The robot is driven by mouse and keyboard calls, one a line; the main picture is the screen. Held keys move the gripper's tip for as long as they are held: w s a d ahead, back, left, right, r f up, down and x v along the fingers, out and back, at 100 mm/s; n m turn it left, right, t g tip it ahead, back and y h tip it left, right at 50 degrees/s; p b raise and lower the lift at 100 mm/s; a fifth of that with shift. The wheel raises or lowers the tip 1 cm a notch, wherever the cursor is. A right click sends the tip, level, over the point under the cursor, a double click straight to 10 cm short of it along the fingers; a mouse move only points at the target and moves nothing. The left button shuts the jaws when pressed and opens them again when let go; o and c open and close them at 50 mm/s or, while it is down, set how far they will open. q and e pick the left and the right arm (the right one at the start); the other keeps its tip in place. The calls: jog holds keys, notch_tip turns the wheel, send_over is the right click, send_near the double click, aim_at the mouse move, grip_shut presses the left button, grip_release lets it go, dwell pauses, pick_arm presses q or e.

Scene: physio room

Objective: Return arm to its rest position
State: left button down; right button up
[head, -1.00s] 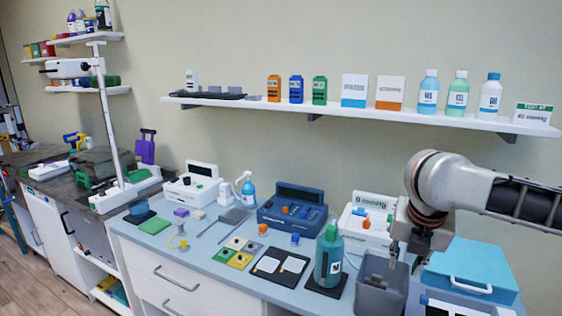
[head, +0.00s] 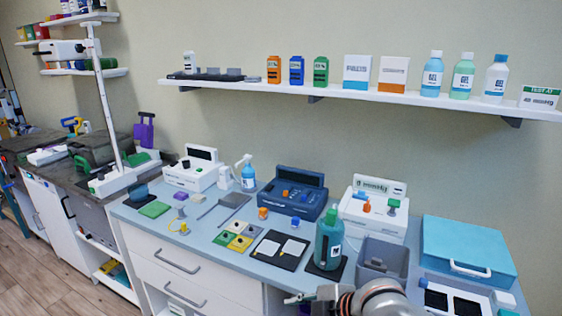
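My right arm shows at the bottom edge, low in front of the counter. Its gripper (head: 298,298) points left, partly cut off by the picture's edge, and I cannot tell whether its fingers are open or shut. Nothing is visibly held in it. The grey bin (head: 384,258) stands on the counter behind the arm, with something dark inside. The green pump bottle (head: 328,240) stands upright on a dark pad left of the bin. My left gripper is not in view.
The blue counter (head: 200,238) carries a dark blue device (head: 291,192), a white device (head: 374,206), a blue case (head: 468,249), a black tray (head: 276,250) and small coloured pieces. A white shelf (head: 420,98) with bottles and boxes runs above. Air over the counter is clear.

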jog(key=s+d+f+m+t+h, duration=0.1)
jog(key=s+d+f+m+t, duration=0.15)
jog(key=f+m, duration=0.3)
jog(key=s+d+f+m+t, duration=0.1)
jog(key=s+d+f+m, duration=0.3)
jog(key=f, duration=0.3)
jog(key=s+d+f+m+h, duration=0.4)
jog(key=s+d+f+m, duration=0.2)
jog(key=s+d+f, duration=0.4)
jog(key=s+d+t, duration=0.1)
jog(key=s+d, duration=0.1)
jog(key=s, duration=0.1)
jog(key=shift+s+d+h, duration=0.15)
jog(key=shift+d+h, duration=0.1)
jog(key=shift+h, duration=0.05)
